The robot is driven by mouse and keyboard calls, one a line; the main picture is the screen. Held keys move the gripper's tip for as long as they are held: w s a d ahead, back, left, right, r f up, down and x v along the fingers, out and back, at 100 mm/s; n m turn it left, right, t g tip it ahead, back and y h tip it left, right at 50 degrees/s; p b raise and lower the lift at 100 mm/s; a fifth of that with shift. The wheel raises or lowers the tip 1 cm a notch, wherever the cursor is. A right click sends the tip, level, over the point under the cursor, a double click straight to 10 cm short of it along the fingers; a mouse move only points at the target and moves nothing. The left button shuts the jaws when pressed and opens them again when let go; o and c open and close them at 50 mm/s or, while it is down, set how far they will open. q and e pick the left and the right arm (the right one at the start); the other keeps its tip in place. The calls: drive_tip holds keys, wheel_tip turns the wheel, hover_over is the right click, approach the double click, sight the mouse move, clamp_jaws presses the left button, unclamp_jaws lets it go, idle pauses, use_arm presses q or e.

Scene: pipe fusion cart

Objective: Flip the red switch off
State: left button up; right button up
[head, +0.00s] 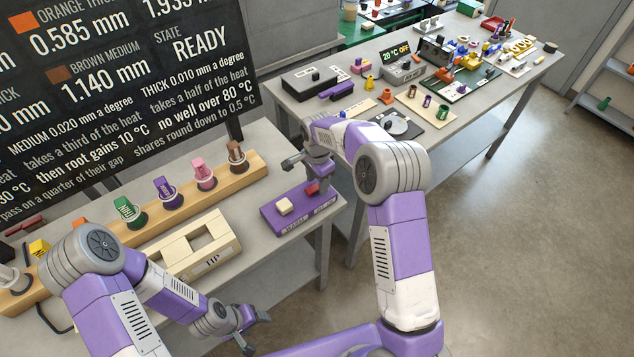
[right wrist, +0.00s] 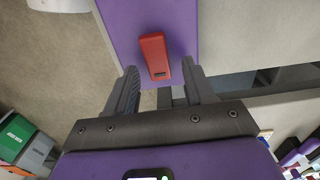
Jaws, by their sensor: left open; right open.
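A purple switch box (head: 272,222) sits near the right end of the near bench. It carries a red switch (head: 312,188) on its right part and a cream switch (head: 285,207) on its left part. In the right wrist view, the red switch (right wrist: 155,57) shows as a tilted block on the purple box (right wrist: 118,30). My right gripper (head: 304,159) hangs above the box by the red switch, open and empty. In its wrist view, the fingertips (right wrist: 160,78) lie apart on either side below the switch. My left gripper (head: 252,331) is open and empty, low at the bench's front.
A dark display (head: 120,100) reading READY stands behind the bench. A wooden rail (head: 235,182) holds several coloured pieces. A cream frame marked TIP (head: 194,245) lies left of the box. A second table (head: 470,105) at the back is crowded with parts. Floor at right is clear.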

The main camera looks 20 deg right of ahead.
drive_tip(key=shift+s+f, duration=0.2)
drive_tip(key=shift+f, duration=0.3)
drive_tip(key=shift+w, duration=0.1)
clamp_jaws()
drive_tip(key=shift+a+t+h+b, duration=0.35)
drive_tip(key=shift+h+b, duration=0.4)
drive_tip(key=shift+h, duration=0.15)
drive_tip(key=shift+a+t+h+b, duration=0.1)
drive_tip(key=shift+t+h+b, duration=0.25)
drive_tip(key=shift+h+b, duration=0.65)
drive_tip(key=shift+h, duration=0.3)
drive_tip(key=shift+r, duration=0.1)
